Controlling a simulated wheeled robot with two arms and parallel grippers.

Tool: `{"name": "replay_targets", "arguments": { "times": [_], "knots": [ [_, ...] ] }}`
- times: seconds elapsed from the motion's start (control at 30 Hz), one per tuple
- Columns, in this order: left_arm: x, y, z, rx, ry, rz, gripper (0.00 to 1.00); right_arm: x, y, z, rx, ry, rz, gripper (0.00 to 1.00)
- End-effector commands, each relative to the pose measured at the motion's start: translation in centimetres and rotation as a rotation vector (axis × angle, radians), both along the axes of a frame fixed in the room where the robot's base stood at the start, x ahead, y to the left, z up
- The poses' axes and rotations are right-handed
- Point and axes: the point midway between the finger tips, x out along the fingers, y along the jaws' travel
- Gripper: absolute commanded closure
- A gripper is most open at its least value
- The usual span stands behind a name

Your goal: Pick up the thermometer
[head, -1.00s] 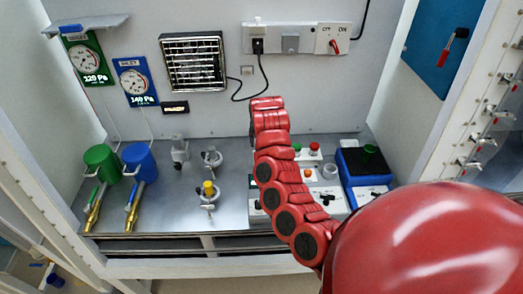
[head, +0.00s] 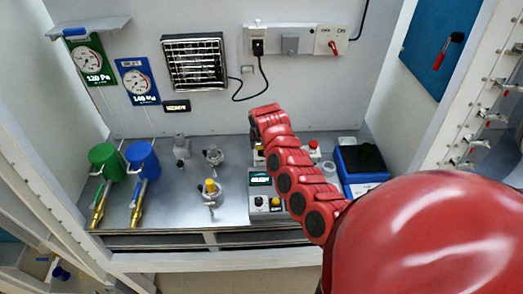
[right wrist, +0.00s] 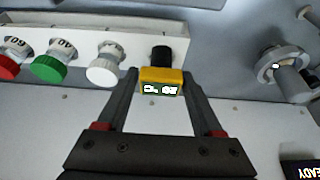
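A small yellow device with a black top and a lit display, which I take for the thermometer (right wrist: 162,82), shows in the right wrist view beside the end of a white panel with knobs. My right gripper (right wrist: 161,86) is open, with one finger on each side of it. Narrow gaps seem to show between the fingers and the yellow body. In the head view my red right arm covers the gripper and most of this spot; a bit of yellow shows at the arm's left edge. My left gripper is not in view.
The white panel carries a white knob (right wrist: 103,70), a green knob (right wrist: 47,68) and a red knob (right wrist: 7,68). A grey round fitting (right wrist: 283,70) stands to the right. Green (head: 104,158) and blue (head: 142,158) canisters stand on the bench's left, a blue box (head: 361,162) on its right.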

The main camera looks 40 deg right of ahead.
Motion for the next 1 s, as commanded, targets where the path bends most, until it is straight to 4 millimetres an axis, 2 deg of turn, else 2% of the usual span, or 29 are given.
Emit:
{"name": "replay_targets", "arguments": {
  "times": [0.03, 0.3, 0.37, 0.73, 0.87, 1.0],
  "knots": [
    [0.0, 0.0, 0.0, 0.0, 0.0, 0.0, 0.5, 0.0, 0.0, 0.0, 0.0, 0.0, 0.0, 0.44],
    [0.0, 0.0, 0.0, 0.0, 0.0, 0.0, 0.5, 0.0, 0.0, 0.0, 0.0, 0.0, 0.0, 0.92],
    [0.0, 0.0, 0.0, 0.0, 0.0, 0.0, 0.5, 0.0, 0.0, 0.0, 0.0, 0.0, 0.0, 1.0],
    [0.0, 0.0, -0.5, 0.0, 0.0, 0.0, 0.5, 0.1, -0.1, 0.7, -0.003, -0.004, 0.0, 1.0],
    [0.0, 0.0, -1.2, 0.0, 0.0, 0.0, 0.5, 0.1, 0.0, 1.8, -0.002, -0.004, 0.001, 1.0],
    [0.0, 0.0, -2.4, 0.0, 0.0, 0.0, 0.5, 0.2, 0.0, 3.8, -0.005, -0.007, 0.001, 1.0]
  ]
}}
